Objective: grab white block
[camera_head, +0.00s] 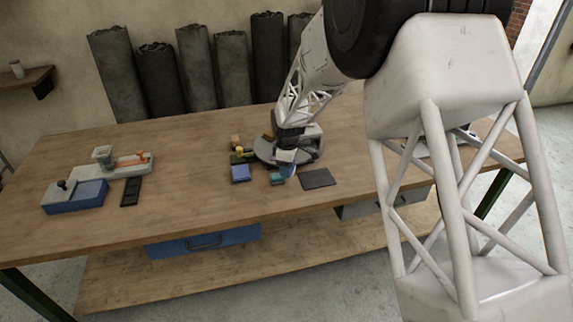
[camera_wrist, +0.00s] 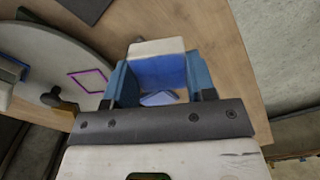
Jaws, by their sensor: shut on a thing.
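My gripper (camera_wrist: 160,72) has blue fingers, one on each side of a white block (camera_wrist: 157,47) in the wrist view. It is shut on this block. The block's top is white, and its face between the fingers looks blue. In the head view my gripper (camera_head: 287,168) is low over the middle of the table, beside the round grey plate. The block is small and partly hidden there. I cannot tell whether it touches the table.
The round grey plate (camera_head: 264,151) adjoins my gripper. A blue block (camera_head: 240,173), a teal block (camera_head: 277,179), a yellow piece (camera_head: 239,151) and a dark mat (camera_head: 318,178) lie nearby. A black tray (camera_head: 131,191) lies further left. The wooden table (camera_head: 190,215) is clear in front.

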